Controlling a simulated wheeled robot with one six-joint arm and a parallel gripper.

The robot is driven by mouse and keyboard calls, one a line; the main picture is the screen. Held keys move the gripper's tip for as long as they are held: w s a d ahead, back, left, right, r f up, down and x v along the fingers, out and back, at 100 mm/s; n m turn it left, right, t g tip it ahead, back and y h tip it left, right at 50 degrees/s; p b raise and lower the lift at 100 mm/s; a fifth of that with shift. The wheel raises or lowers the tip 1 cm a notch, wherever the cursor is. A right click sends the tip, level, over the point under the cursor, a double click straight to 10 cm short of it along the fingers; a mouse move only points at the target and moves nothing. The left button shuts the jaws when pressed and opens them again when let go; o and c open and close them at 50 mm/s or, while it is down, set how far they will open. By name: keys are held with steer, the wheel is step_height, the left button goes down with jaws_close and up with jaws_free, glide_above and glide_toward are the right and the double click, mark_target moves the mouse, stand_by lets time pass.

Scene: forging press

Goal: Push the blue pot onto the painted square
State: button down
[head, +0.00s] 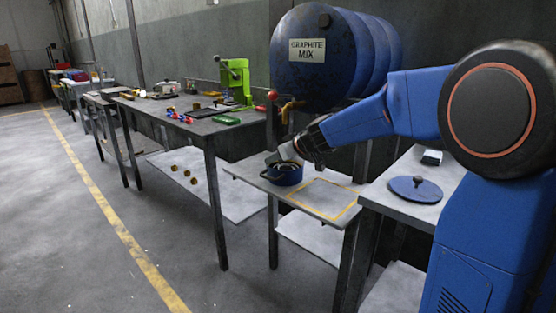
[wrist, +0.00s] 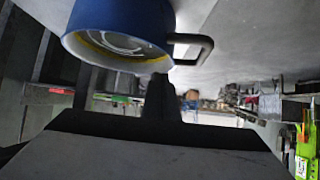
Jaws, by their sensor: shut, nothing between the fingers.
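The blue pot (head: 287,174) stands on a small grey table below the barrel, to the left of the painted square. The painted square (head: 318,198) is a yellow outline on the same tabletop, and its inside is bare. My gripper (head: 286,153) is shut and empty, at the pot's rim in the head view; I cannot tell whether it touches. In the wrist view the pot (wrist: 120,25) fills the upper middle, with its dark handle (wrist: 190,48) to the right. The shut fingertips (wrist: 160,88) show just below the pot's rim.
A large blue barrel labelled graphite mix (head: 320,60) with a tap hangs over the table. A blue lid (head: 414,189) lies on the table at right. A workbench with a green press (head: 235,80) stands at left. Open floor lies at front left.

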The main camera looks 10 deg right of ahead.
steer(key=shift+s+f, duration=0.1)
steer(key=shift+f, duration=0.35)
steer(key=shift+s+f, duration=0.15)
steer(key=s+d, duration=0.3)
steer(key=s, duration=0.2)
steer(key=s+d, duration=0.4)
steer(key=s, duration=0.1)
steer(key=s+d, duration=0.3)
steer(key=s, duration=0.2)
steer(key=shift+d, duration=0.3)
steer(key=shift+w, duration=0.1)
steer(key=shift+r, duration=0.75)
steer(key=shift+w+r, duration=0.1)
steer(key=s+d, duration=0.7)
steer(key=s, duration=0.3)
steer(key=shift+r, duration=0.15)
